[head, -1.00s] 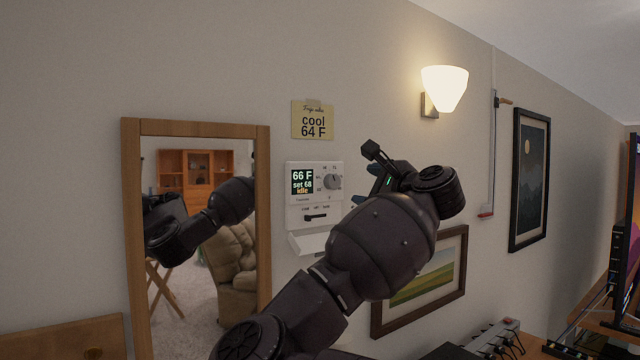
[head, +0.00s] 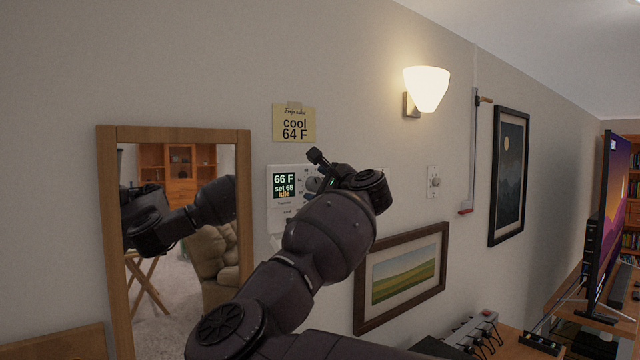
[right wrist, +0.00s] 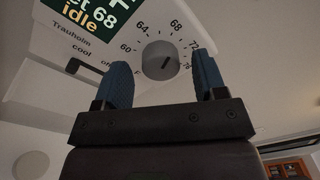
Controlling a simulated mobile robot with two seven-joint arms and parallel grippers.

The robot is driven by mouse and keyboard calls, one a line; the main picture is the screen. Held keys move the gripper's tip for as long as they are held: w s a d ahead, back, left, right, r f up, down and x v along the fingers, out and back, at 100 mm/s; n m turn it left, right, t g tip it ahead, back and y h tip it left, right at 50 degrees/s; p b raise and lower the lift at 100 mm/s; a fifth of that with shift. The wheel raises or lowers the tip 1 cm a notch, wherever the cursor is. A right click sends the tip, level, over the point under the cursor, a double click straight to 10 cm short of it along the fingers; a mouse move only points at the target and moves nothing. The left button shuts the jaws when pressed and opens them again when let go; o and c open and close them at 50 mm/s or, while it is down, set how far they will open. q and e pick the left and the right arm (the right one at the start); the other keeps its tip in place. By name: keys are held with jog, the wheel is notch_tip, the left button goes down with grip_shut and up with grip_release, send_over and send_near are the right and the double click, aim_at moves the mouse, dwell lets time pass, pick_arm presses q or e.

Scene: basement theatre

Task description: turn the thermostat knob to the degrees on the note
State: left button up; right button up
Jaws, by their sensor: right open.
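The thermostat (head: 280,205) is a white wall unit; its display reads 66 F, set 68, idle. A yellow note (head: 294,123) above it says cool 64 F. The round grey knob (right wrist: 161,60) has a dial marked 60, 64, 68 and 72 around it; it also shows partly in the head view (head: 312,184). My right gripper (head: 319,170) is at the thermostat's right side and hides much of it. In the right wrist view my right gripper (right wrist: 160,72) is open, its blue fingers either side of the knob with visible gaps. My left gripper is not in view.
A wood-framed mirror (head: 110,230) hangs left of the thermostat and reflects a dark arm. A landscape picture (head: 402,275) hangs below right, a wall switch (head: 433,181) right, and a lamp (head: 427,88) above. A power strip (head: 474,330) lies at lower right.

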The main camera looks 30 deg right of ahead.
jog(key=shift+c, duration=0.2)
jog(key=c, duration=0.9)
jog(key=shift+f+n+b, duration=0.2)
jog(key=shift+n+b, duration=0.7)
jog(key=shift+b, duration=0.15)
jog(key=shift+d+n+b, duration=0.1)
jog(key=shift+n+b, duration=0.7)
jog(key=shift+n, duration=0.4)
jog(key=shift+n+b, duration=0.3)
jog(key=shift+n, duration=0.9)
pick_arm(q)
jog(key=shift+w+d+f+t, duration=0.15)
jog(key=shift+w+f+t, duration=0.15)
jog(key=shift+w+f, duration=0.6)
pick_arm(e)
jog(key=shift+n, duration=1.3)
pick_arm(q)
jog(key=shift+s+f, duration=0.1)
pick_arm(e)
jog(key=shift+n, duration=0.3)
